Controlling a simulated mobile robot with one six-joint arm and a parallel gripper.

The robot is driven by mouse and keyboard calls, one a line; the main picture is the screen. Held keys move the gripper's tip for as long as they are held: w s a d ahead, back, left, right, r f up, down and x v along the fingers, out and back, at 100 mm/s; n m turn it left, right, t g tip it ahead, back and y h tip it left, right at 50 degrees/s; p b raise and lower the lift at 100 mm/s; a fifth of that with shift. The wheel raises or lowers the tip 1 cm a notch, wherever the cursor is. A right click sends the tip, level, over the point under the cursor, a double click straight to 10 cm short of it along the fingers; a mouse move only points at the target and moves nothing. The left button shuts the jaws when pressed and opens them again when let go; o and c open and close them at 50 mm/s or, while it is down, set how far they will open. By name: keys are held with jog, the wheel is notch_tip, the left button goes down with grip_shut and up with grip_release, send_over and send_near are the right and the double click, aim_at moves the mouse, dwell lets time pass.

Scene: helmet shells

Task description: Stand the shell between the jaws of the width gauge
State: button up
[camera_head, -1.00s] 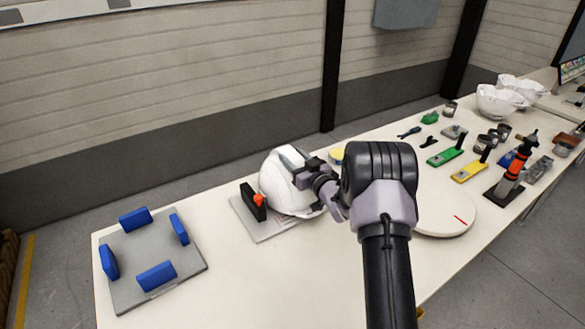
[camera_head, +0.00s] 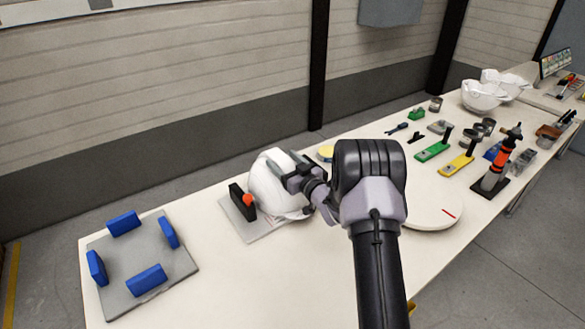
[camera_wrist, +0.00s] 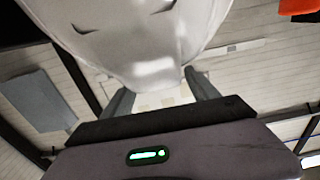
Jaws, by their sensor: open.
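The white helmet shell (camera_head: 268,192) stands on the grey base plate of the width gauge (camera_head: 258,233), beside the gauge's black jaw (camera_head: 237,203) with its orange knob. The shell's right side is partly covered by my gripper (camera_head: 297,172), so I cannot see the opposite jaw or whether both jaws touch the shell. My gripper is open at the shell's upper right. In the wrist view the shell (camera_wrist: 140,45) fills the top middle, and its lower edge reaches down between the two spread fingers of my gripper (camera_wrist: 160,95). Contact with the fingers is unclear.
A grey plate with several blue blocks (camera_head: 146,280) lies at the table's left end. A white turntable (camera_head: 432,210) with a red mark is right of my arm. Green and yellow tools (camera_head: 457,165) and white shells (camera_head: 485,95) lie farther right. The table (camera_head: 215,290) is clear in front.

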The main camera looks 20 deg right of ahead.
jog(key=s+d+p, duration=0.2)
jog(key=s, duration=0.8)
notch_tip(320, 180, up, 9)
jog(key=w+m+g+h, duration=0.1)
jog(key=m+g+h, duration=0.1)
jog(key=h, duration=0.2)
jog(key=s+a+r+m+g+h, duration=0.2)
jog(key=s+a+r+m+g, duration=0.15)
jog(key=s+r, duration=0.35)
jog(key=s+a+g+y, duration=0.1)
jog(key=s+a, duration=0.4)
jog(key=s, duration=0.5)
jog(key=s+a+g+y, duration=0.2)
jog(key=s+a, duration=0.4)
jog(key=s, duration=0.3)
jog(key=s+a+m+g+y, duration=0.1)
jog(key=s+a+g, duration=0.2)
jog(key=s+a, duration=0.3)
jog(key=s, duration=0.4)
jog(key=shift+s+a+f+y, duration=0.15)
jog(key=shift+s+a+y, duration=0.05)
jog(key=shift+s+y, duration=0.15)
jog(key=shift+g, duration=0.25)
